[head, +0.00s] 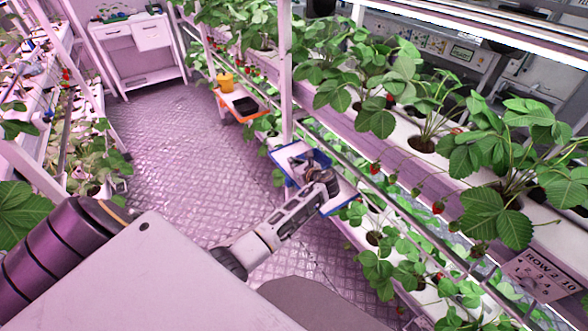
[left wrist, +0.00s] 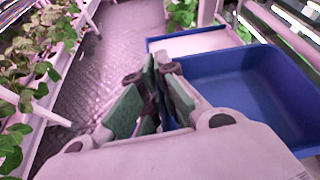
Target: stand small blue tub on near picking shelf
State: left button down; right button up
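The near picking shelf (head: 288,151) is a white ledge with a blue edge, fixed beside the plant rack; part of it also shows in the left wrist view (left wrist: 195,43). The small blue tub (left wrist: 245,90) fills the right of the left wrist view, open side up, overlapping the shelf. My left gripper (head: 322,178) is over the shelf area, and its green-padded fingers (left wrist: 157,68) are close together at the tub's left wall, with blue showing between them. The gripper hides much of the tub in the head view. Whether the tub's base touches the shelf is hidden. My right gripper is not in view.
An orange-edged shelf (head: 238,119) farther along the rack holds a yellow pot (head: 225,81) and a dark tub. Strawberry plants overhang the rack on the right. Another planted rack stands at left, with a white cabinet (head: 138,50) at the back. The aisle floor (head: 180,140) is clear.

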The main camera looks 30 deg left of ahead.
pick_arm(q)
jog(key=shift+f, duration=1.1)
jog(key=c, duration=2.2)
grip_release()
jog(key=shift+f, duration=0.1)
jog(key=o, duration=0.6)
jog(key=shift+c, duration=0.2)
